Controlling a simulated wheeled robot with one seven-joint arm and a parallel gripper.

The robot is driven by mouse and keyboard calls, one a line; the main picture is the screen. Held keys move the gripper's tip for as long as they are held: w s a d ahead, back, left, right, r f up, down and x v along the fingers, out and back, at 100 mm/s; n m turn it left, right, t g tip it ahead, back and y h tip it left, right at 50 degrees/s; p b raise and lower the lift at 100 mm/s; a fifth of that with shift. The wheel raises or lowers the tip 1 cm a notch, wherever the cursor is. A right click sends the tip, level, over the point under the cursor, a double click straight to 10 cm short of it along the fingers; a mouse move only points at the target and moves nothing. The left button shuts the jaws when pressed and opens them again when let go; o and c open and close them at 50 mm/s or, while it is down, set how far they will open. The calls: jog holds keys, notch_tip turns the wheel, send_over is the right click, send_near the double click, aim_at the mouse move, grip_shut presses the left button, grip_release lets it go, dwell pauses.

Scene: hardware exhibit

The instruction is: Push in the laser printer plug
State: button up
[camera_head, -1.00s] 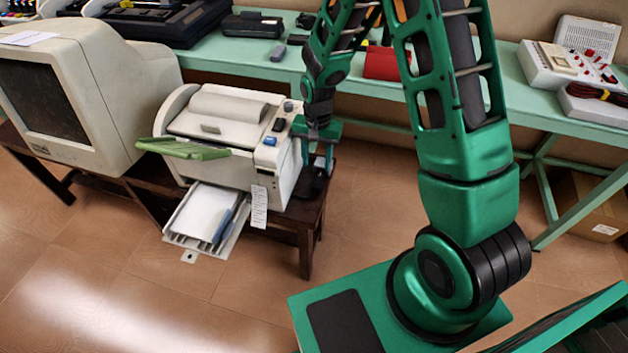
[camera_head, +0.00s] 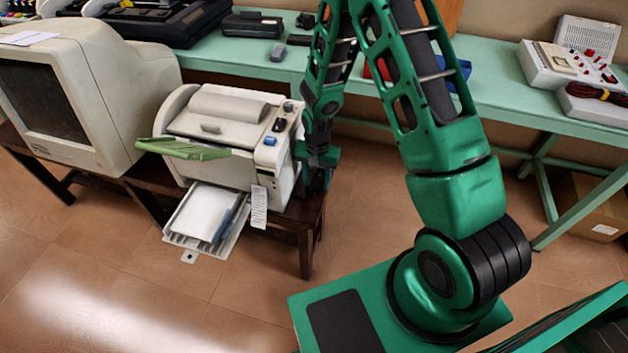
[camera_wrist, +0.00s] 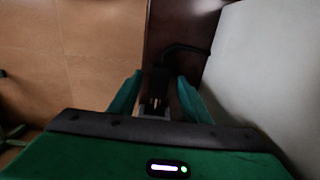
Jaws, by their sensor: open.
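The laser printer (camera_head: 228,135) is a cream machine with a green flap and an extended paper tray, standing on a dark wooden bench. My gripper (camera_wrist: 160,78) is open, low beside the printer's right side. In the wrist view, a dark plug (camera_wrist: 157,86) with pale prongs sits between the two green fingers, and a black cable (camera_wrist: 186,48) curves off it to the right. Whether the fingers touch the plug cannot be told. The printer's pale side (camera_wrist: 265,75) fills the right of that view. In the head view my arm hides the plug.
The dark bench (camera_head: 305,225) ends just right of the printer. An old monitor (camera_head: 75,90) stands to the left. A green table (camera_head: 500,85) with electronics runs behind. A cardboard box (camera_head: 600,215) is under it at right. Tiled floor in front is clear.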

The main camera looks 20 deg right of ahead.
aim_at(319, 172)
grip_shut()
jog(key=shift+w+d+r, duration=0.1)
jog(key=shift+w+d, duration=0.4)
jog(key=shift+w, duration=0.3)
jog(key=shift+w+d, duration=0.5)
jog(key=shift+w, duration=0.25)
grip_release()
jog(key=shift+s, duration=0.1)
notch_tip(319, 172, up, 11)
jog(key=shift+f, duration=0.2)
